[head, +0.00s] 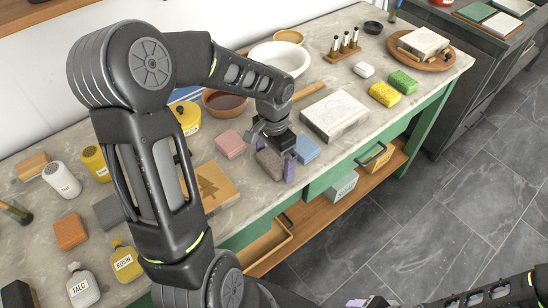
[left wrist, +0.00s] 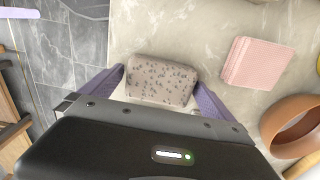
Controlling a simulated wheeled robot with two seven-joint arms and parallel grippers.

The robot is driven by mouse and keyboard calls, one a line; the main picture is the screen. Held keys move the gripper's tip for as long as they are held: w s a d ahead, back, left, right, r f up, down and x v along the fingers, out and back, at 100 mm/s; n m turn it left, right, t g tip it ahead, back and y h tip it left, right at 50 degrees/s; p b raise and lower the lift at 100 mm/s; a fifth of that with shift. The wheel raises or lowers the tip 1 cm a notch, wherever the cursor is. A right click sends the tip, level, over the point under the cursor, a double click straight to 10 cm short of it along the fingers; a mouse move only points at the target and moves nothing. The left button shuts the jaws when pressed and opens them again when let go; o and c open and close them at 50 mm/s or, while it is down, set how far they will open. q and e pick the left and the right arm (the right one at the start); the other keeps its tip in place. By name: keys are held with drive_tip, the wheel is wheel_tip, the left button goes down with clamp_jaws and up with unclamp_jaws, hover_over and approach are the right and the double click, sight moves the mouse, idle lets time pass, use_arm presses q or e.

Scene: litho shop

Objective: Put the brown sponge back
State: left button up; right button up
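The brown sponge (head: 270,163) is a grey-brown speckled block near the counter's front edge. In the left wrist view the sponge (left wrist: 160,80) sits between the two purple fingers, which press close on both its sides. My left gripper (head: 275,160) points down and is shut on it. I cannot tell whether the sponge clears the counter. A yellow sponge (head: 384,94) and a green sponge (head: 403,82) lie farther right on the counter. My right gripper (head: 368,302) shows only in part at the bottom edge; its opening is unclear.
A pink block (head: 230,145) and a blue block (head: 307,149) lie close to my left gripper. A pale slab (head: 335,116) is to the right, with a white block (head: 363,70) beyond. A brown bowl (head: 224,103) stands behind. Bare counter (head: 350,88) shows near the yellow sponge.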

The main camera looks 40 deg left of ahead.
sight(274, 159)
use_arm(q)
wheel_tip(274, 159, up, 12)
drive_tip(key=shift+r, duration=0.15)
idle(0.6)
idle(0.7)
